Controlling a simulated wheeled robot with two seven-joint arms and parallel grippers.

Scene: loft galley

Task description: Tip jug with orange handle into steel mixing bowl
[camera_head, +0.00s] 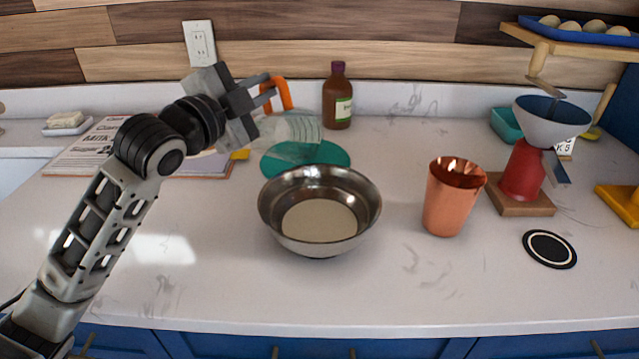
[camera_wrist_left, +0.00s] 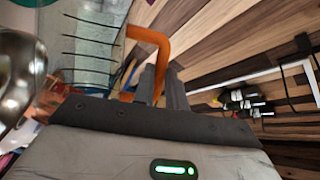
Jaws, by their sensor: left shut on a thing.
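My left gripper (camera_head: 262,92) is shut on the orange handle (camera_head: 284,93) of a clear jug (camera_head: 292,128). The jug is held tilted on its side above the counter, behind and a little left of the steel mixing bowl (camera_head: 270,207). In the left wrist view the orange handle (camera_wrist_left: 150,38) sits between the fingers, and the clear jug body (camera_wrist_left: 92,38) shows dark marking lines. The bowl holds a flat beige content. Its shiny rim (camera_wrist_left: 22,75) shows at the left edge of the wrist view. My right gripper is not in view.
A teal round mat (camera_head: 335,155) lies behind the bowl, and a brown bottle (camera_head: 338,100) stands at the back. A copper cup (camera_head: 453,200), a red-based grinder (camera_head: 522,172) and a black coaster (camera_head: 549,249) are to the right. The front counter is clear.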

